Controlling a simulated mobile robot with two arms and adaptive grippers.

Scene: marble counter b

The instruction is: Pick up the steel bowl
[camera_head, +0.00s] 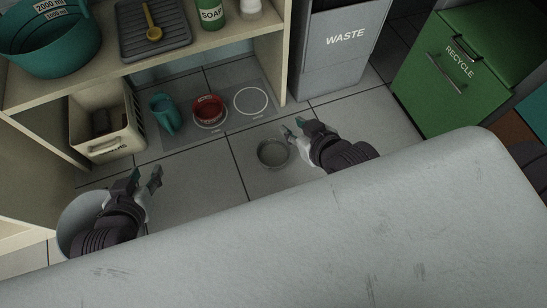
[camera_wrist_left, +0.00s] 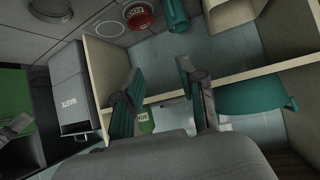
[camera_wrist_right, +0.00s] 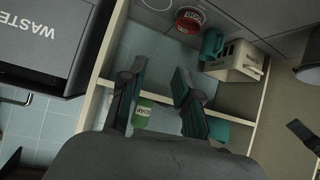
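The steel bowl (camera_head: 273,154) is a small, round, grey dish standing upright on the tiled floor in the middle of the head view. It also shows at the top left of the left wrist view (camera_wrist_left: 50,11). My right gripper (camera_head: 294,126) is open and empty, just above and to the right of the bowl in the picture, apart from it. My left gripper (camera_head: 147,174) is open and empty, far to the left of the bowl, in front of a large grey bucket. Both wrist views show spread fingers with nothing between them. I do not make out the bowl in the right wrist view.
A grey mat (camera_head: 222,121) holds a red bowl (camera_head: 208,112) and has an empty white circle. A teal jug (camera_head: 165,113) and cream bin (camera_head: 104,135) stand left. The shelf (camera_head: 190,57), waste bin (camera_head: 338,50) and green recycle bin (camera_head: 455,85) stand behind. Floor around the steel bowl is clear.

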